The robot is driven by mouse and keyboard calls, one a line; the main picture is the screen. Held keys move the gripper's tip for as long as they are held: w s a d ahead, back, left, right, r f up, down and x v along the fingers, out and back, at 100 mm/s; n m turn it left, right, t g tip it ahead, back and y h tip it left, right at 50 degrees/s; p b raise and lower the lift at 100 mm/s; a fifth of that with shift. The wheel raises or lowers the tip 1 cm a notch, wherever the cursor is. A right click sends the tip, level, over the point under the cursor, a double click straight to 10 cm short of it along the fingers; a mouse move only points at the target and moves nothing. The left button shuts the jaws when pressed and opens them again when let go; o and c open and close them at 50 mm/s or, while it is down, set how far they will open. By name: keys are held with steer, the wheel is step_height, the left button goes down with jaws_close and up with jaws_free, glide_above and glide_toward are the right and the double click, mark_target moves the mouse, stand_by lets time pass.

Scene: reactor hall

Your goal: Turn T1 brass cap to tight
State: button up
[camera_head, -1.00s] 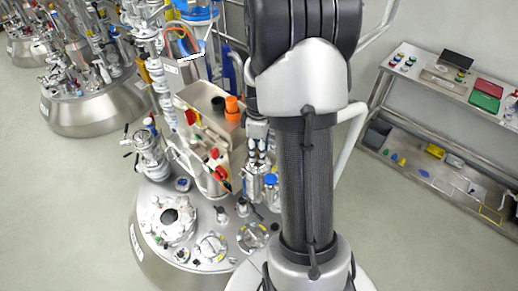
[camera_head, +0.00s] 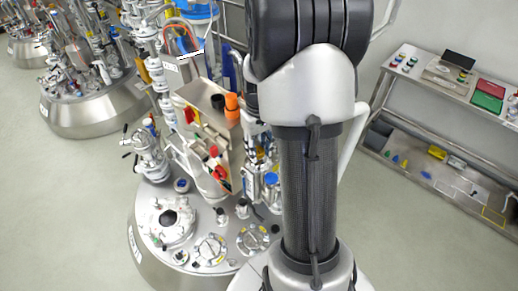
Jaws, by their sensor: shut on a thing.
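My own arm fills the middle of the camera_head view. I cannot make out my gripper; the arm hides the area where its end may be. I cannot make out a T1 brass cap or read a T1 label. The near steel reactor lid (camera_head: 190,268) carries a round port with a dark centre (camera_head: 168,217) and two round clamped fittings, one at the front (camera_head: 210,250) and one nearer my arm (camera_head: 253,239). Part of the lid's right side is hidden behind my arm.
A metal box (camera_head: 213,125) with an orange fitting (camera_head: 232,106) and red handles stands above the lid. A blue-capped fitting (camera_head: 271,180) is close to my arm. More reactors (camera_head: 95,108) stand back left. A shelf bench (camera_head: 440,85) is at right. Floor is clear between.

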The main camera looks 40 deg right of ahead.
steer(key=m+b, duration=0.1)
steer(key=m, duration=0.4)
steer(key=shift+w+a+m, duration=0.1)
steer(key=shift+m, duration=0.2)
steer(key=m, duration=0.5)
steer(key=shift+w+m, duration=0.1)
steer(key=shift+m, duration=0.3)
steer(key=shift+m+b, duration=0.3)
steer(key=o, duration=1.1)
steer(key=shift+c, duration=0.2)
steer(key=shift+r, duration=0.1)
step_height(320, 180, up, 12)
steer(key=shift+a, duration=0.15)
